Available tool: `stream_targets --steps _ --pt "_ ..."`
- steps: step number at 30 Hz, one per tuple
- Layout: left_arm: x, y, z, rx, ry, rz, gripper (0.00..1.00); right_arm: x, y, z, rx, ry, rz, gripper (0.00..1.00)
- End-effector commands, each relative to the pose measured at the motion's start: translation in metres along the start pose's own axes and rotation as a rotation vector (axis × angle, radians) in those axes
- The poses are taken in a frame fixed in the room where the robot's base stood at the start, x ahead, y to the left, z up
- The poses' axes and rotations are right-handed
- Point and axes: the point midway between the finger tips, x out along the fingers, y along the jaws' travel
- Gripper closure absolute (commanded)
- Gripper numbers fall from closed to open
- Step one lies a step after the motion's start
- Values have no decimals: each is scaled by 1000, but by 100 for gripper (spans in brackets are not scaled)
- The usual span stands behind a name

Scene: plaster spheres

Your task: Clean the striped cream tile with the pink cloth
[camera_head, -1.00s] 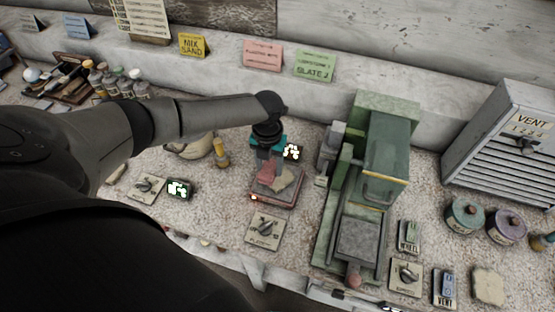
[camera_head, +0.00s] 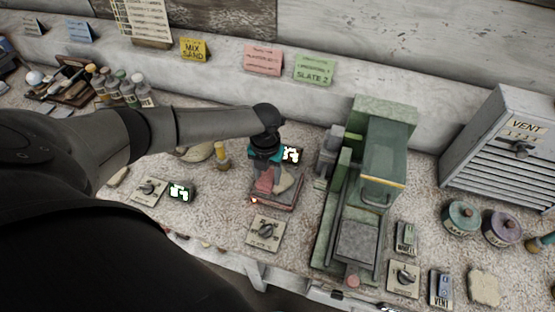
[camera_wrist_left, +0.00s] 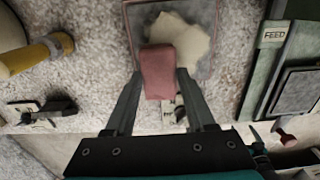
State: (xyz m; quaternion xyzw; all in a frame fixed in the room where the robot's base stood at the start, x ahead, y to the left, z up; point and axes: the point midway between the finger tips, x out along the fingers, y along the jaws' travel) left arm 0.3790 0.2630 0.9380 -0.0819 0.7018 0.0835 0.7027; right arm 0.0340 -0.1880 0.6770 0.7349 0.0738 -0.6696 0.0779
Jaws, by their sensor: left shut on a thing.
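The pink cloth (camera_head: 264,184), a folded dull-pink block, is held in my left gripper (camera_head: 263,170). In the left wrist view the cloth (camera_wrist_left: 158,70) sits between the two fingers, which are shut on it. It is over a grey, red-edged plate (camera_wrist_left: 204,14), overlapping the near-left part of a cream irregular piece (camera_wrist_left: 183,38). That piece also shows in the head view (camera_head: 284,180), just right of the cloth. I see no clear stripes on it. Whether the cloth touches it I cannot tell. My right gripper is not in view.
A green machine (camera_head: 365,190) stands close to the right of the plate. Another pale piece (camera_head: 485,287) lies far right.

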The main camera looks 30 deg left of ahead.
Motion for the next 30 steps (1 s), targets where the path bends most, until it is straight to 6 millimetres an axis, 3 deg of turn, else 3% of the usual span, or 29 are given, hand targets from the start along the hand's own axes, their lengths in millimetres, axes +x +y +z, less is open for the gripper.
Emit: stream_targets --steps 19,30 --pt "1 0 36 -1 -2 0 90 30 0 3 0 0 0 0" --pt "0 0 38 0 0 0 90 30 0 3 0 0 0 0"
